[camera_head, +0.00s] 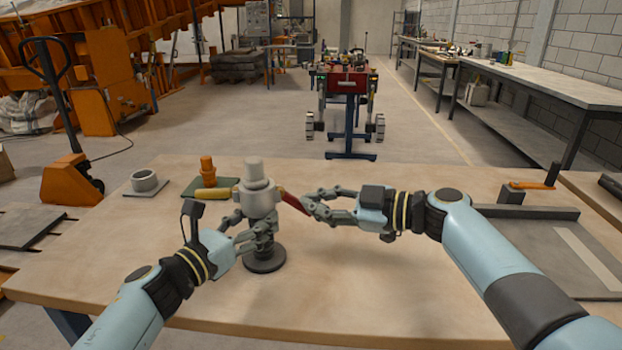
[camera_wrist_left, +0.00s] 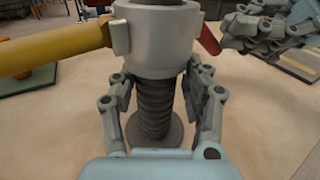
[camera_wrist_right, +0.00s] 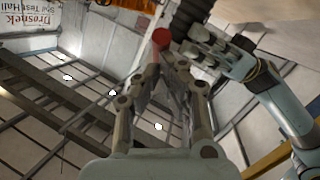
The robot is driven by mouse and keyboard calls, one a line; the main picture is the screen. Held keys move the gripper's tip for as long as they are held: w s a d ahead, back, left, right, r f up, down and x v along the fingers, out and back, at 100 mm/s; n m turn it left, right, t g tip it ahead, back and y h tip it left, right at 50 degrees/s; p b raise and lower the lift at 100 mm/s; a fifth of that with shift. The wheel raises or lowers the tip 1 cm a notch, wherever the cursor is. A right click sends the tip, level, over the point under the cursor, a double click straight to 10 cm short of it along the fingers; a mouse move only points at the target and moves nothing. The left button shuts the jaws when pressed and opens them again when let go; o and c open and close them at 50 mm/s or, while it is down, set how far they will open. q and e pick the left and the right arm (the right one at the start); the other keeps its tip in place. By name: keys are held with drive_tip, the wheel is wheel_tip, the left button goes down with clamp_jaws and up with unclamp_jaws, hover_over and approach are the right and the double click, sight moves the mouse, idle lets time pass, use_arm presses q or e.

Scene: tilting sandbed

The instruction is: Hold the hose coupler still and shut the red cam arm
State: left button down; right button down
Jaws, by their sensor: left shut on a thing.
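The grey hose coupler (camera_head: 258,200) stands upright on a dark ribbed hose stem with a round base (camera_head: 265,262). It also shows in the left wrist view (camera_wrist_left: 150,32). A yellow arm (camera_head: 213,194) sticks out to its left. The red cam arm (camera_head: 295,204) slants out and down from its right side. It also shows in the right wrist view (camera_wrist_right: 162,38). My left gripper (camera_head: 262,232) is shut on the ribbed stem (camera_wrist_left: 153,102), just below the coupler. My right gripper (camera_head: 318,206) is at the red arm's outer end, its fingers apart; contact is unclear.
An orange fitting (camera_head: 207,168) stands on a green plate behind the yellow arm. A grey ring (camera_head: 145,181) sits at the table's back left. A grey tray (camera_head: 570,250) and an orange-handled hammer (camera_head: 540,184) lie at the right. The front middle of the table is clear.

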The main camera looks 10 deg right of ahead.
drive_tip(key=shift+a+f, duration=0.15)
drive_tip(key=shift+f, duration=0.8)
drive_tip(key=shift+a+f, duration=0.3)
drive_tip(key=shift+f, duration=0.25)
drive_tip(key=s+d+f, duration=0.1)
drive_tip(key=s+d, duration=0.6)
drive_tip(key=d, duration=0.3)
drive_tip(key=shift+s+d+f, duration=0.25)
drive_tip(key=shift+s+d, duration=0.05)
